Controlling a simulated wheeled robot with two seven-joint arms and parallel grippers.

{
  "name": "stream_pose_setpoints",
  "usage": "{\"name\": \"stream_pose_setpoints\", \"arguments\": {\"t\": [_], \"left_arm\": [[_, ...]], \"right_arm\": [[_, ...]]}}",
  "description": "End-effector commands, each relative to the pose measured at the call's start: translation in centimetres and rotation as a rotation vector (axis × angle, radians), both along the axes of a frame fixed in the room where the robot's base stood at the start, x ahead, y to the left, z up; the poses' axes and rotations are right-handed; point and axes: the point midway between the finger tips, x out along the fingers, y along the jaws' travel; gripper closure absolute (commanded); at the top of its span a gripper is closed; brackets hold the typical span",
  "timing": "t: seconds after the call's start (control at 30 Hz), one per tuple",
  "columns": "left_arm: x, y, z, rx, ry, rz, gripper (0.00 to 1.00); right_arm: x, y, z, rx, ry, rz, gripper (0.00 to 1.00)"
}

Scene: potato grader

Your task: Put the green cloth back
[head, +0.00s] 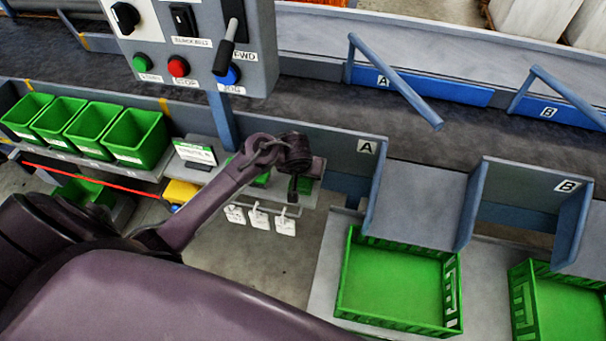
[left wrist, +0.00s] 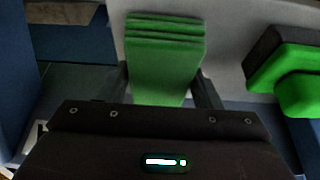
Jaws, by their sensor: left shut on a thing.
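The green cloth (left wrist: 165,60) is folded in layers and sits between the two fingers of my left gripper (left wrist: 165,95) in the left wrist view. The gripper is shut on it. In the head view my left gripper (head: 293,188) is above the small grey shelf behind the hanging tags, and its wrist hides most of what it holds. A bit of green shows beside the gripper, but I cannot tell there whether it is the cloth. I cannot tell whether the cloth touches the shelf. My right gripper is not in view.
A green and black block (left wrist: 285,75) lies right of the cloth. White tags (head: 259,218) hang below the shelf. Several green bins (head: 137,140) stand left, and a control box (head: 195,50) hangs above. Green crates (head: 395,285) sit under chutes at right.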

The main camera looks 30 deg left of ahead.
Motion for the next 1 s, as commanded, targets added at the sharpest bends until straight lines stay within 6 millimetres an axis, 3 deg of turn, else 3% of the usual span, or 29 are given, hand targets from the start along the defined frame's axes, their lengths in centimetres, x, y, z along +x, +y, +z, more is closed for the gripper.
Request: {"name": "stream_pose_setpoints", "arguments": {"t": [0.4,0.43,0.6,0.87,1.0], "left_arm": [[0.0,0.0,-0.7,0.0,-0.001,0.001,0.63],[0.0,0.0,-0.6,0.0,-0.001,0.001,0.39],[0.0,0.0,-0.6,0.0,-0.001,0.001,0.2],[0.0,0.0,-0.5,0.0,-0.001,0.0,0.2],[-0.3,-0.2,0.6,-0.003,-0.003,-0.001,0.2]], "right_arm": [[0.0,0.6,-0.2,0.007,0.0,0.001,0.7],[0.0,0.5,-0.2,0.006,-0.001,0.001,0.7],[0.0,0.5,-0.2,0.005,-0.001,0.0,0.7],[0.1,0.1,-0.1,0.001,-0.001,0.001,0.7],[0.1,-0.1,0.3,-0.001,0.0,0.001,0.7]]}}
